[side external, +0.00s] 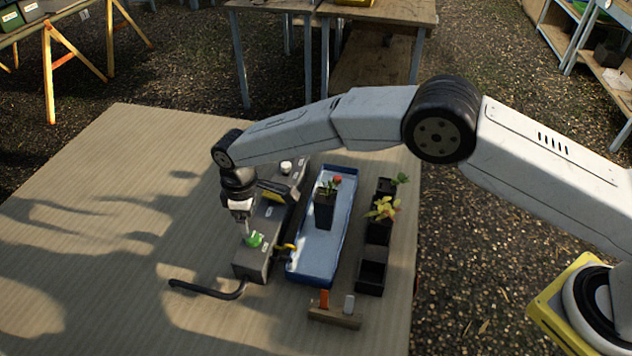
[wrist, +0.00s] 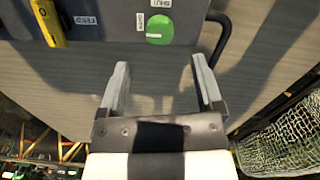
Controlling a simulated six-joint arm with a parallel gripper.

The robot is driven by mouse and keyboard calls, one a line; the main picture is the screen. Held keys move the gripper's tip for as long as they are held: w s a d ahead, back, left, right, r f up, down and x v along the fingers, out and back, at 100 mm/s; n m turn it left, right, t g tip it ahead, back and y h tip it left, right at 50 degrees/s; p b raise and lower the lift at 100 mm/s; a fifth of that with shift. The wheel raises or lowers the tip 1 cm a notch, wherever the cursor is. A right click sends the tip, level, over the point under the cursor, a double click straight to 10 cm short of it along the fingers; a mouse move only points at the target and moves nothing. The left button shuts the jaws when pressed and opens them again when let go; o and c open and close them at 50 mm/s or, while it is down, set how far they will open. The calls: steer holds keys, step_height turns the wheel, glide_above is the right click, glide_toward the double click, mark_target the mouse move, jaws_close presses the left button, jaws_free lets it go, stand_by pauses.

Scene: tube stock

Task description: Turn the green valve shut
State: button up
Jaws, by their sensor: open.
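The green valve (side external: 254,240) is a round green knob on top of a grey control box (side external: 254,266), near its front end. In the wrist view the green valve (wrist: 159,30) shows as a green disc with small white labels beside it; their words are too small to read surely. My gripper (side external: 246,228) points down just above the valve, and in the side view its fingers partly overlap it. In the wrist view my gripper (wrist: 158,64) has its two fingers spread apart with nothing between them. The valve lies beyond the fingertips there. Contact cannot be told.
A yellow part (wrist: 48,22) sits on the box near the valve. A black hose (side external: 207,291) leaves the box's front. A blue tray (side external: 318,275) with a potted plant (side external: 325,208) stands right of it, then black pots (side external: 371,276) and a wooden block (side external: 335,318). The table's left is clear.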

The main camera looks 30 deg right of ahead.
mark_target(253, 237)
steer(key=shift+f, duration=3.15)
jaws_close()
